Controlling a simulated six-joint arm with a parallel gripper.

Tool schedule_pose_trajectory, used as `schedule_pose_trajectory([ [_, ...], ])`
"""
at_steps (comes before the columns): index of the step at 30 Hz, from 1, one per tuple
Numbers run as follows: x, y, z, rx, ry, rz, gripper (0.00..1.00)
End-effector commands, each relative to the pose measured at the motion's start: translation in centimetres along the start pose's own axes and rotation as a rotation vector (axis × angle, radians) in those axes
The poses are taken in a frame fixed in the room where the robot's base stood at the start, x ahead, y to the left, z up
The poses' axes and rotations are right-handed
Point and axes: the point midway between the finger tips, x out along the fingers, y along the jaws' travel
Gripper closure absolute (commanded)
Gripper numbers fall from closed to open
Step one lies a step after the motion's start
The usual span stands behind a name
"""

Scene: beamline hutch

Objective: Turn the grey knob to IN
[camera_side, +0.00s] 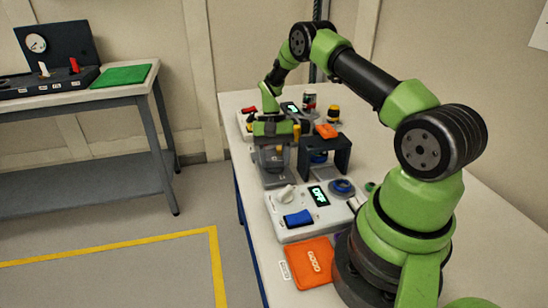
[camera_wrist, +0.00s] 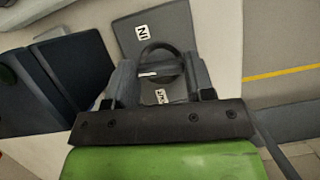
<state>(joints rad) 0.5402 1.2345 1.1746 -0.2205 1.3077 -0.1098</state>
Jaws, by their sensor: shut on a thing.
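The grey knob (camera_wrist: 161,63) shows in the wrist view on a grey plate (camera_wrist: 178,27). The plate has an IN label (camera_wrist: 141,32) toward the top and an OUT label (camera_wrist: 161,97) toward the bottom. A white mark on the knob lies left of its middle, between the two labels. My gripper (camera_wrist: 160,72) is shut on the knob, with a finger on each side of it. In the side view my gripper (camera_side: 271,150) points down over the grey unit (camera_side: 273,178); there the knob is hidden by the fingers.
A dark arch-shaped stand (camera_side: 342,155) with an orange item (camera_side: 326,131) on top stands close to the right. In front is a white box (camera_side: 295,234) with a white knob and a lit display. More devices stand behind my gripper.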

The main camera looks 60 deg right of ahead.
Motion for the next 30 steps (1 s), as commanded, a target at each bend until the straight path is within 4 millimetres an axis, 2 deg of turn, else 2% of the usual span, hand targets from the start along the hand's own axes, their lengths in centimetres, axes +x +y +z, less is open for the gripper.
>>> schedule_pose_trajectory([
  [12,-0.16,0.03,-0.02,0.201,0.003,-0.086,0.75],
  [30,-0.15,0.05,-0.03,0.235,0.004,-0.100,0.75],
])
